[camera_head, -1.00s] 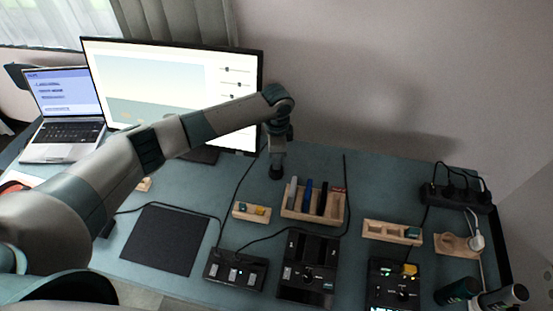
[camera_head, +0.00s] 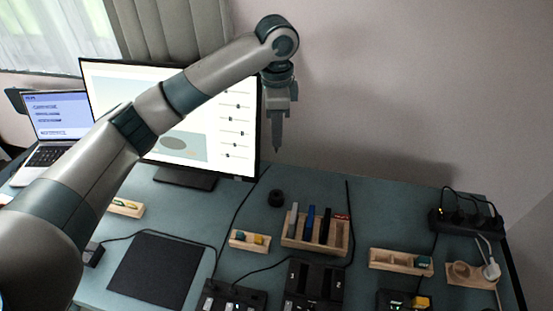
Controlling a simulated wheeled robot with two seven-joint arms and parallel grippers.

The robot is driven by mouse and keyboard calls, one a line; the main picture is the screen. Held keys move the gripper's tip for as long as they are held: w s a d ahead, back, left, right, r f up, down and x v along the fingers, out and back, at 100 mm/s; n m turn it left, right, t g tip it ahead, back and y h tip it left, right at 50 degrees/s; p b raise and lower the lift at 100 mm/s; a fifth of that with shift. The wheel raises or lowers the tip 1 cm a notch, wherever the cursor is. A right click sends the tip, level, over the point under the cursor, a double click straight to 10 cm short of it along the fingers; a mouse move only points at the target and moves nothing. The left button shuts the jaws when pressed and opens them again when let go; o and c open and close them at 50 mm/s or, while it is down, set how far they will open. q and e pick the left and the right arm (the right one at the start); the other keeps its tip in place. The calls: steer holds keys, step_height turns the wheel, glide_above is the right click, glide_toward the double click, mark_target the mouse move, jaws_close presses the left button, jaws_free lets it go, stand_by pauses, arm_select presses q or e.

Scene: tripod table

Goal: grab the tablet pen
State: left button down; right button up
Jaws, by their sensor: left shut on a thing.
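The tablet pen (camera_head: 277,134) is a slim grey stylus, upright with its tip down. My left gripper (camera_head: 278,108) is shut on its upper part and holds it in the air, in front of the wall just right of the monitor. A small round black pen stand (camera_head: 276,198) sits on the table below, apart from the pen tip. The part of the pen between the fingers is hidden. My right gripper is not in view.
A wooden organizer (camera_head: 316,248) with several upright items stands right of the pen stand. The monitor (camera_head: 205,125) is close to my left forearm. A black tablet pad (camera_head: 152,268) lies at the front left. A power strip (camera_head: 465,224) is at the right.

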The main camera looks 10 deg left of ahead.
arm_select(q)
step_height(320, 180, up, 7)
steer(key=shift+r, duration=0.1)
